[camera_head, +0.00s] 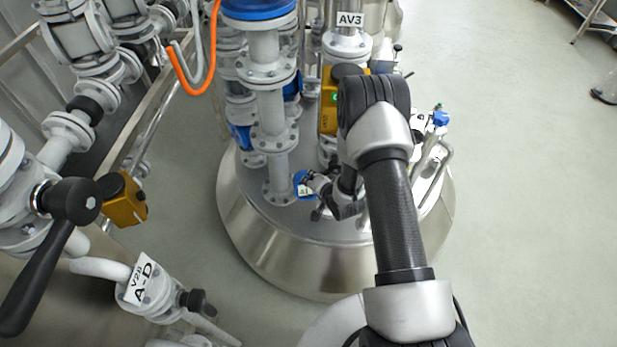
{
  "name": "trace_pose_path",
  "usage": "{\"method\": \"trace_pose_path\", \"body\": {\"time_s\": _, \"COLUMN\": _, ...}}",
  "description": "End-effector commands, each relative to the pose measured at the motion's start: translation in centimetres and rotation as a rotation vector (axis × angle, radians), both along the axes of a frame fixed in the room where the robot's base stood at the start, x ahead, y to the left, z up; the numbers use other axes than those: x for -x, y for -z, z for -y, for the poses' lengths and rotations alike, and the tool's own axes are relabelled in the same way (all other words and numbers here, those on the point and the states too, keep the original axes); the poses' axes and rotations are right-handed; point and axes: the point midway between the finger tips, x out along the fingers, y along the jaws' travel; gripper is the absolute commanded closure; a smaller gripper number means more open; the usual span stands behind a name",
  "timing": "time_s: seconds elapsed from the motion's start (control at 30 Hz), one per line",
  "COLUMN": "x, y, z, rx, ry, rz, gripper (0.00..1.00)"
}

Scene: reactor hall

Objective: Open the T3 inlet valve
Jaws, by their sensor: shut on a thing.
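A small blue valve handle (303,183) with a tiny white label sits on the lid of the steel vessel, at the foot of a grey flanged pipe. The label is too small to read, so I cannot confirm that it marks the T3 inlet valve. My gripper (317,190) reaches down to the lid just right of the blue handle and is shut at it. My arm covers part of the lid, and the exact contact of the fingers is hard to see.
The steel vessel (290,262) carries a grey flanged pipe (270,122) close left of my gripper. A yellow box (329,112) stands behind, under the AV3 label (350,19). A blue-topped fitting (440,118) is at right. A black-handled valve (70,200) is at left.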

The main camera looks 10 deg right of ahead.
Motion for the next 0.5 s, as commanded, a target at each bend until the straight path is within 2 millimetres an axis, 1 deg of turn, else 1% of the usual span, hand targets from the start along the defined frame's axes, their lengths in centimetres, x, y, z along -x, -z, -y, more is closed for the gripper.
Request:
{"method": "trace_pose_path", "body": {"time_s": 0.03, "x": 0.31, "y": 0.48, "z": 0.24, "rx": 0.022, "ry": 0.004, "rz": -0.017, "gripper": 1.0}}
{"method": "trace_pose_path", "body": {"time_s": 0.17, "x": 0.45, "y": 0.8, "z": 0.64, "rx": 0.067, "ry": 0.004, "rz": -0.032, "gripper": 1.0}}
{"method": "trace_pose_path", "body": {"time_s": 0.5, "x": 0.58, "y": 1.05, "z": 1.03, "rx": 0.11, "ry": 0.005, "rz": -0.046, "gripper": 1.0}}
